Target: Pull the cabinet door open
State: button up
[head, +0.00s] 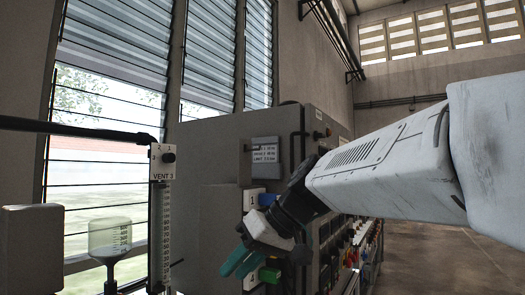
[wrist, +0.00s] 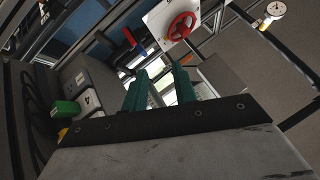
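A grey cabinet (head: 225,145) stands in the middle of the head view, with a label plate on its face. I cannot tell which panel is its door; no handle shows clearly. My gripper (head: 241,262), with teal fingers, is in front of the cabinet's lower right part, pointing down and left. In the wrist view the two fingers (wrist: 160,85) stand apart with nothing visible held between them. I cannot tell whether they touch the cabinet. My arm and gripper hide part of the cabinet's right side.
White numbered blocks (head: 254,199) and a green block (head: 269,275) are close to my gripper. A VENT 3 gauge post (head: 161,200) and a glass funnel (head: 110,237) stand at left. Open floor (head: 440,255) lies at right.

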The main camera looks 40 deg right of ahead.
jog(key=w+d+r+n+t+h, duration=0.15)
jog(key=d+r+t, duration=0.45)
jog(key=d+r, duration=0.65)
jog(key=w+d+r+t+h, duration=0.1)
jog(key=w+d+r+t, duration=0.3)
jog(key=d+r, duration=0.9)
jog(key=t, duration=0.1)
send_over(292, 172)
jog(key=shift+w+d+f, duration=0.2)
jog(key=shift+f, duration=0.4)
grip_shut()
